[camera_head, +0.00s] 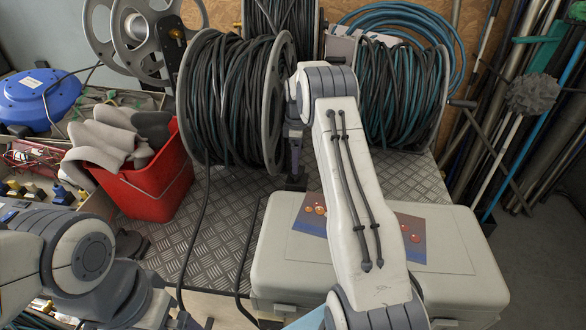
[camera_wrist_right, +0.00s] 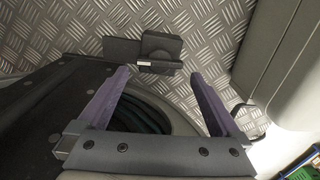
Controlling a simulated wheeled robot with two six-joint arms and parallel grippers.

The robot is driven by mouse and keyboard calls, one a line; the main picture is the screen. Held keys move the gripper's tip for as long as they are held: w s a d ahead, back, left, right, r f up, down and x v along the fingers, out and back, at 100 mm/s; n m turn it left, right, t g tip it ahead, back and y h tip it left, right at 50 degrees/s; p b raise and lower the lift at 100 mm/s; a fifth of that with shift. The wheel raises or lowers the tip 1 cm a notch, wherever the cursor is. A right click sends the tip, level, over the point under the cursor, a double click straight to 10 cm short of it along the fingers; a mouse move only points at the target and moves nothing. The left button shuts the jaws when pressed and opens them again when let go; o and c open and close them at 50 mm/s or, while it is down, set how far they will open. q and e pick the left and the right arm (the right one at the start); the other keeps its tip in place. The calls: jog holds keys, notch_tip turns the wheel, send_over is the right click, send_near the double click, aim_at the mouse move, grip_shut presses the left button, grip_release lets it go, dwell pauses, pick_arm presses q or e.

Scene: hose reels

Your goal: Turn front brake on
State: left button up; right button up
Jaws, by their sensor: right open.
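The front reel (camera_head: 225,100) stands upright with dark hose wound between its grey flanges. A small dark fitting, which looks like the front brake (camera_wrist_right: 158,48), lies on the tread plate and shows in the right wrist view just beyond my fingertips. My right gripper (camera_wrist_right: 158,74) is open and empty, its two purple fingers spread toward that fitting and apart from it. In the head view my right gripper (camera_head: 294,160) points down beside the reel's right flange, partly hidden by my arm. Whether the brake is on cannot be told. My left arm is at lower left; its gripper does not show.
A grey case (camera_head: 455,285) sits at the front right, under my right arm. A red bin (camera_head: 150,185) with gloves stands left of the reel. Another hose reel (camera_head: 400,95) is behind at right. Tread plate (camera_head: 225,235) between bin and case is mostly clear, crossed by hoses.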

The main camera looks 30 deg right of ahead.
jog(key=shift+f, duration=2.35)
jog(key=shift+c, duration=0.3)
jog(key=c, duration=0.9)
jog(key=shift+w, duration=0.1)
jog(key=shift+c, duration=0.2)
